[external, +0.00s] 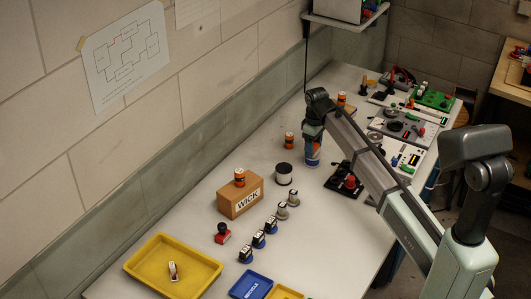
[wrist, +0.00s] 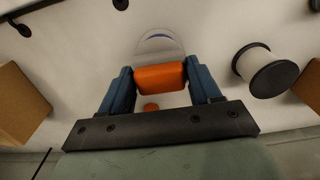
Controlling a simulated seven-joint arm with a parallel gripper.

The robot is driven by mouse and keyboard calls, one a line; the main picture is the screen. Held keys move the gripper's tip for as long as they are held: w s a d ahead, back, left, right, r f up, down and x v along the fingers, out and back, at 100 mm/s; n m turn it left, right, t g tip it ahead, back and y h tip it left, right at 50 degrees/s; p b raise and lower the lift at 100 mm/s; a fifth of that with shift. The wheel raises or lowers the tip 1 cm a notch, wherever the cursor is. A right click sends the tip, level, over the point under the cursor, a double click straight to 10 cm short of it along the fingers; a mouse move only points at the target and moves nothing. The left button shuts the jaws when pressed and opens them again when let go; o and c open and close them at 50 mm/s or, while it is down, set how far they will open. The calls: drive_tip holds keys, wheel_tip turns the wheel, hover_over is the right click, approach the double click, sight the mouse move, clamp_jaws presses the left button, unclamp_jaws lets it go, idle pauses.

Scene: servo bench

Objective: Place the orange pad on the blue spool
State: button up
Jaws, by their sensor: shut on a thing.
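My gripper (wrist: 160,80) is shut on the orange pad (wrist: 160,77), which sits between its two blue fingers in the wrist view. Beyond the pad, a pale round thing with a blue arc (wrist: 158,37) shows, partly covered by the pad; it looks like the blue spool. In the external view my gripper (external: 313,138) points down at the bench, with blue showing at and below it. Fingers and spool are hard to separate there, and the pad is not clear. I cannot tell whether the pad touches the spool.
A black-and-white spool (external: 284,174) stands close by, also at right in the wrist view (wrist: 268,74). An orange-black jar (external: 289,140) stands near the wall. The WICK box (external: 240,197), several stamps (external: 258,240) and a yellow tray (external: 150,285) are nearer the camera.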

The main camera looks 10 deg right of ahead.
drive_tip(key=shift+f, duration=0.2)
drive_tip(key=shift+f, duration=0.15)
drive_tip(key=o, duration=1)
wheel_tip(320, 180, up, 12)
drive_tip(key=shift+r, duration=0.2)
